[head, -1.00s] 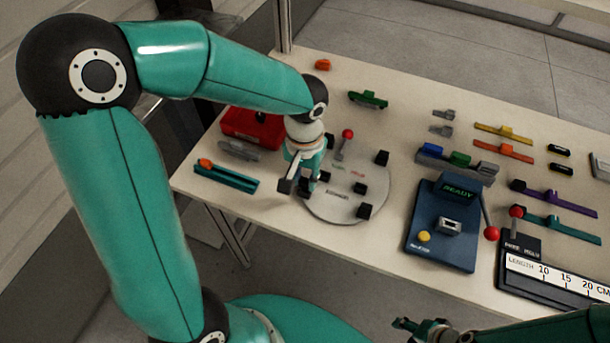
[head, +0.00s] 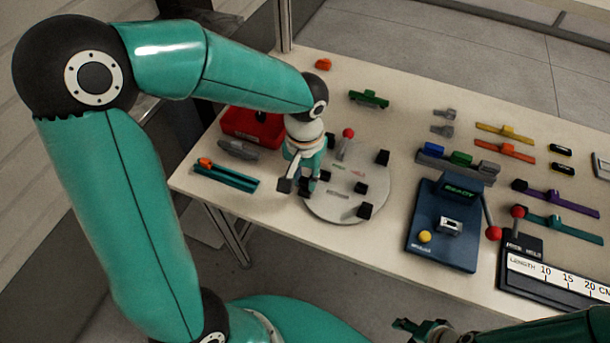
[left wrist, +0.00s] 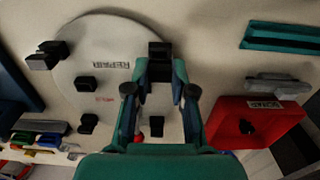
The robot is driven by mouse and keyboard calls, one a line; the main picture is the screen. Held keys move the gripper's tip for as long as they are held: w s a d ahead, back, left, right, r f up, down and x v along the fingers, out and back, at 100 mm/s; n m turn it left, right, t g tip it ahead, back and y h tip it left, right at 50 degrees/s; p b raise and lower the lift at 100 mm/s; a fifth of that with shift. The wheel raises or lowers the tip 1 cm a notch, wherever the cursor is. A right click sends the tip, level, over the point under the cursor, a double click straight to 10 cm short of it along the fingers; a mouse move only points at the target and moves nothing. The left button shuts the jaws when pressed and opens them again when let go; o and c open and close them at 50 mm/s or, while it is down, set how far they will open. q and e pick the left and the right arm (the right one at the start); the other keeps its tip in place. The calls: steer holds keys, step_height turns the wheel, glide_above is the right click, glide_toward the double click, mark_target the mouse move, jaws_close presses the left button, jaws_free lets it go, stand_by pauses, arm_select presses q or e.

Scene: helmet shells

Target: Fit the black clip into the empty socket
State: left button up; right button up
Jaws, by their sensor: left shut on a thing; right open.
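My left gripper (head: 304,186) is low over the near left edge of the pale round plate (head: 335,208). In the left wrist view its fingers (left wrist: 160,75) point down at the plate and are closed around a black block, which I take for the black clip (left wrist: 159,49). The fingers hide part of it, and I cannot tell whether it is seated. Other black blocks stand on the plate, including one in the middle (head: 360,188) and one at the near edge (head: 365,211). I cannot tell which socket is empty. My right gripper (head: 420,328) is open and empty at the bottom.
A red-knobbed lever (head: 347,134) stands on the plate's far side. A red bin (head: 236,124), a grey piece (head: 238,150) and a teal rail (head: 226,177) lie left. A blue READY device (head: 425,245) and a length gauge (head: 540,285) stand right. The table's front edge is close.

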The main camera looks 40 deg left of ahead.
mark_target(305, 180)
arm_select(q)
steer(key=shift+f+b, duration=1.15)
steer(key=shift+b, duration=0.05)
stand_by(0.6)
steer(key=o, duration=0.8)
steer(key=shift+r, duration=0.15)
step_height(305, 180, up, 12)
steer(key=shift+f, duration=0.15)
stand_by(0.3)
